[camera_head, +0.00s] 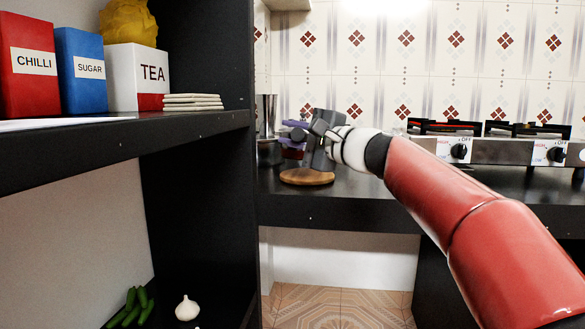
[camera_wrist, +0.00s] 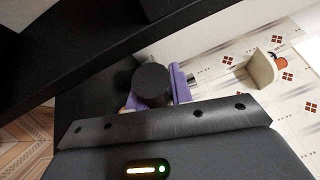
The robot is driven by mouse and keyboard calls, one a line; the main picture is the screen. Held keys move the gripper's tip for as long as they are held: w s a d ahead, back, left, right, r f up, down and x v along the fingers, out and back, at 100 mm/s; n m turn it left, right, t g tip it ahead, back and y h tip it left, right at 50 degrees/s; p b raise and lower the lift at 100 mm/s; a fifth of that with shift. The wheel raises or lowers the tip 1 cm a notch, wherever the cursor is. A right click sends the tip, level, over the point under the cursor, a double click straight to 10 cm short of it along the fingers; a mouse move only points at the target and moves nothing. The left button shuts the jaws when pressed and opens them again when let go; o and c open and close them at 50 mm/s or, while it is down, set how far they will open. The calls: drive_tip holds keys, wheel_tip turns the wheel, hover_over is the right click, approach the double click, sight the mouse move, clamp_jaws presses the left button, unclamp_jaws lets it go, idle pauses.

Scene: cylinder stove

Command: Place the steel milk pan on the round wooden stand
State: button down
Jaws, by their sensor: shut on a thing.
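The round wooden stand (camera_head: 307,177) lies on the black counter, just below my gripper. My gripper (camera_head: 293,134), with purple fingers, is shut on a dark piece; it also shows in the wrist view (camera_wrist: 155,97). There a black rounded end (camera_wrist: 152,84), which looks like the milk pan's handle, sits between the fingers. The steel milk pan's body is mostly hidden. A steel vessel (camera_head: 269,152) shows left of the gripper, partly behind the shelf edge; I cannot tell if it is the held pan. Contact with the stand cannot be told.
A tall steel cup (camera_head: 266,113) stands behind, near the shelf unit's black side (camera_head: 200,180). The stove (camera_head: 490,150) is to the right. Chilli, sugar and tea boxes (camera_head: 138,78) stand on the left shelf. The counter's front edge (camera_head: 340,212) is clear.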

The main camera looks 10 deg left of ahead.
drive_tip(key=shift+f+b, duration=0.85)
drive_tip(key=shift+f, duration=1.4)
drive_tip(key=c, duration=1.2)
unclamp_jaws()
drive_tip(key=shift+f, duration=0.1)
drive_tip(key=shift+c, duration=0.2)
